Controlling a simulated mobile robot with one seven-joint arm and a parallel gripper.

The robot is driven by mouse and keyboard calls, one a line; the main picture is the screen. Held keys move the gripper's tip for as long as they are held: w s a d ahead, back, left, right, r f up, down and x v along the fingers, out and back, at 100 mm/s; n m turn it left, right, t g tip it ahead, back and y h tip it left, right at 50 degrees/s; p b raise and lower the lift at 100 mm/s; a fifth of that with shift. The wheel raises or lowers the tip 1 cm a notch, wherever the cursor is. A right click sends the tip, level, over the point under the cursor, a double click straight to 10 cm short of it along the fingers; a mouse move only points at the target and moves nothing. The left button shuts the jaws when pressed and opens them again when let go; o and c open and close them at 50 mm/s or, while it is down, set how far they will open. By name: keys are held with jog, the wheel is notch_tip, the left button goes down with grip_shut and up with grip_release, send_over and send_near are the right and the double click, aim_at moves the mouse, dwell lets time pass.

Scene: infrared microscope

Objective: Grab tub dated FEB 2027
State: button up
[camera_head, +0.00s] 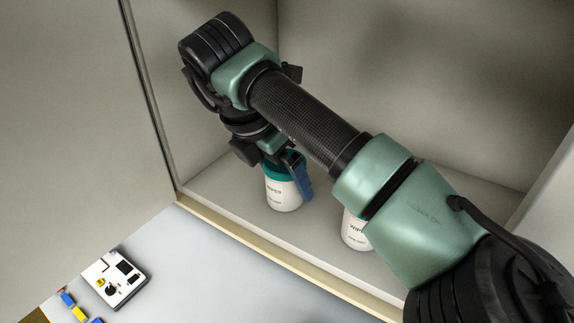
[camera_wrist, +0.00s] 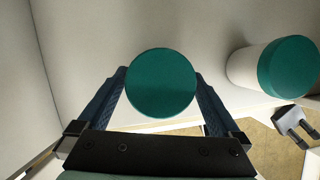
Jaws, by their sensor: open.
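Two white tubs with teal lids and "WIPES" lettering stand in the cabinet. The left tub (camera_head: 281,193) is under the end of my arm; its teal lid (camera_wrist: 161,83) is centred in the wrist view. My gripper (camera_wrist: 160,90) is open, with one blue finger on each side of this tub. One blue finger (camera_head: 298,176) shows in front of it in the head view. I cannot tell whether the fingers touch it. The other tub (camera_head: 355,232) is partly hidden behind my arm; in the wrist view it (camera_wrist: 273,66) is at the right. The dates are too small to read.
The cabinet floor (camera_head: 232,185) has a raised front edge (camera_head: 270,252). A side wall (camera_head: 225,80) stands close on the left. A white device (camera_head: 113,279) and small blue and yellow items (camera_head: 79,311) are on the lower surface outside.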

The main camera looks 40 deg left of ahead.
jog(key=shift+w+f, duration=0.25)
jog(key=shift+f, duration=0.4)
jog(key=c, duration=1.2)
jog(key=shift+r, duration=0.15)
jog(key=shift+c, duration=0.2)
